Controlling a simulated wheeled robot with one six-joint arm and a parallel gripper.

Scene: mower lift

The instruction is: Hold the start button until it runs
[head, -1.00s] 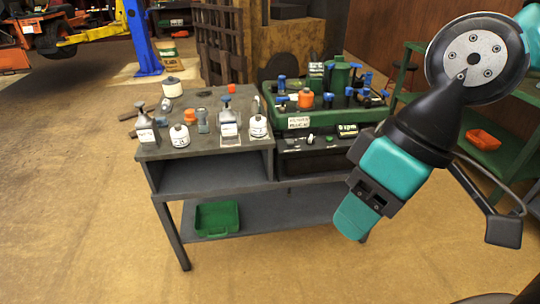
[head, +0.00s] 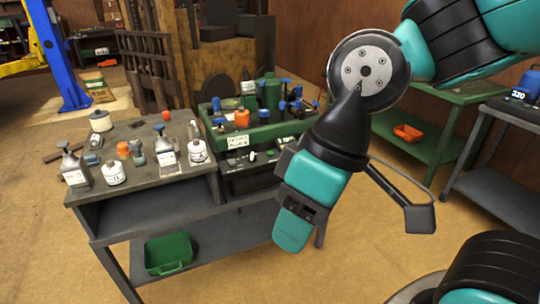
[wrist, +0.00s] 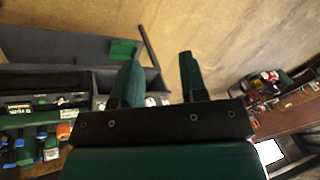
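A green machine (head: 262,131) with blue-topped valves and an orange cap stands on the right part of the grey bench. On its dark front panel (head: 240,166) are a small readout (head: 285,142) and a few small controls, one white (head: 252,155). I cannot tell which is the start button, and my arm hides the panel's right end. The machine shows at the lower left of the wrist view (wrist: 28,148). My gripper (wrist: 158,60) has its two green fingers apart with nothing between them. It is over the floor beside the bench, away from the panel.
Bottles and cans (head: 113,172) crowd the bench's left top (head: 140,190). A green bin (head: 168,253) sits on its lower shelf. A green shelf rack (head: 425,150) and a grey cart (head: 500,195) stand at the right. The floor in front is clear.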

